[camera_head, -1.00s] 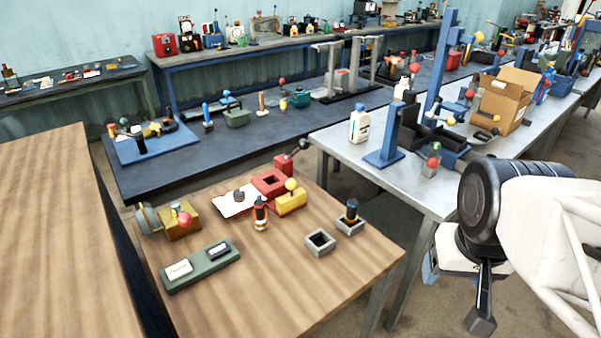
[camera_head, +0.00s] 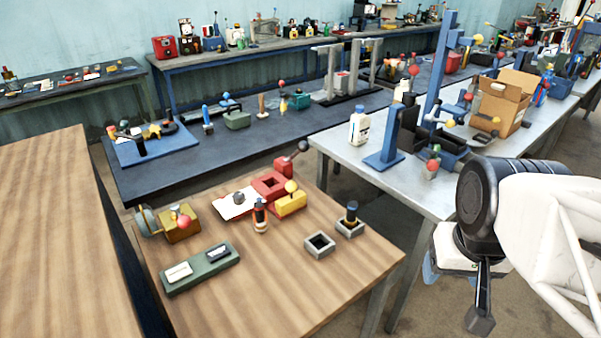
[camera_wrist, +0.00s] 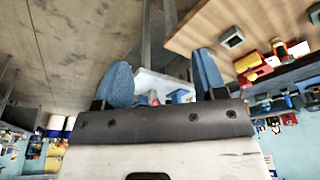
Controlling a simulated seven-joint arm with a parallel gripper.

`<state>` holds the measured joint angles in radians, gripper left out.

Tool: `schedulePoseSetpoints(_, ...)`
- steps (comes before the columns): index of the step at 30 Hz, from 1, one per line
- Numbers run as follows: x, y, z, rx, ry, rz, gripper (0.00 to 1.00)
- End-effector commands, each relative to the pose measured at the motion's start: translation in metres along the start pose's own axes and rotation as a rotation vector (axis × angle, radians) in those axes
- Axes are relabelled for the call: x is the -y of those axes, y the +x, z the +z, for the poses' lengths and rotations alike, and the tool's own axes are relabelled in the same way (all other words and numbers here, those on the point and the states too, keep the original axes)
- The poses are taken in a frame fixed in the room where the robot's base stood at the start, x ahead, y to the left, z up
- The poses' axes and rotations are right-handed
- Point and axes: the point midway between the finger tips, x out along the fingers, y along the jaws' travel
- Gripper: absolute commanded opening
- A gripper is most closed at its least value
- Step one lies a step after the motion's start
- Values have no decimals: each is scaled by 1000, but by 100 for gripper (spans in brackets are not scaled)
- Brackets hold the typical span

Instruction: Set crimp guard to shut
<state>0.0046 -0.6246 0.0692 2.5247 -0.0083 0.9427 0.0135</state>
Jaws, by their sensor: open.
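No part is labelled as the crimp guard, so I cannot tell for sure which one it is. On the wooden table stands a red block (camera_head: 269,184) with a square opening. A dark lever with a ball end (camera_head: 300,148) rises from a red base behind it, tilted to the right. A yellow block (camera_head: 291,204) with a yellow knob adjoins the red block in front. My gripper (camera_wrist: 163,78) shows two blue fingertips set wide apart, with nothing between them. In the head view it hangs right of the wooden table, partly hidden by my arm, away from these blocks.
On the wooden table (camera_head: 290,290) are a small bottle (camera_head: 260,216), two grey square holders, a green tray (camera_head: 201,271) and a brass box (camera_head: 181,226) with a red knob. A metal bench (camera_head: 350,160) with a white bottle stands behind. The wooden table's front is clear.

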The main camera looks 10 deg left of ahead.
Motion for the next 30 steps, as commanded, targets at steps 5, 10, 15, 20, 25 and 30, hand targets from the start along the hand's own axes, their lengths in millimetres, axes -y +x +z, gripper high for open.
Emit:
schedulePoseSetpoints(5,6,-1,-18,13,-23,-10,64)
schedulePoseSetpoints(10,16,-2,-48,31,-59,-27,64)
schedulePoseSetpoints(15,30,0,-82,53,-103,-46,64)
schedulePoseSetpoints(20,46,4,-115,72,-145,-65,64)
schedulePoseSetpoints(25,63,11,-149,93,-189,-84,64)
schedulePoseSetpoints(30,83,21,-182,114,-232,-104,64)
